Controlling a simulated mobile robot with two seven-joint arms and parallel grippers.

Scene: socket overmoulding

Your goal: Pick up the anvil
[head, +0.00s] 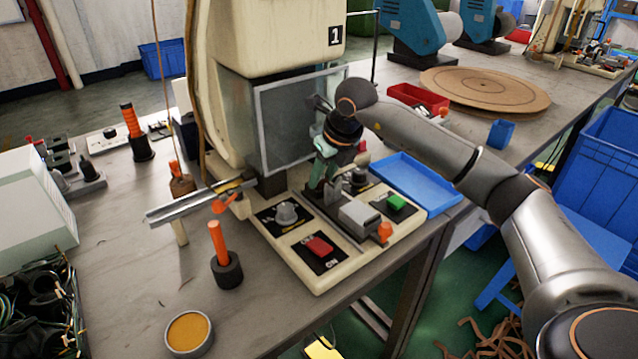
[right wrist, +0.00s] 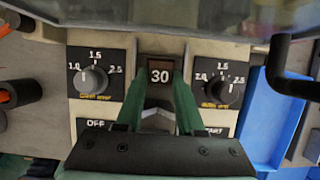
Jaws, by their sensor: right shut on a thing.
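The anvil (right wrist: 160,75) is a small dark block marked 30, with a brown top edge. In the right wrist view it sits between my green fingertips, at the middle of the machine's control panel. My right gripper (right wrist: 160,90) is shut on it. In the head view my right gripper (head: 322,181) points down at the panel, in front of the machine's clear guard. The anvil is mostly hidden there by the fingers, and I cannot tell whether it is clear of its seat. My left gripper is not in view.
The machine's panel carries a red button (head: 318,246), a green button (head: 397,202) and dials (head: 287,212). A blue tray (head: 402,180) lies to the right. Orange-handled tools (head: 220,245) stand to the left, by a metal chute (head: 190,204). The front left table has bare room.

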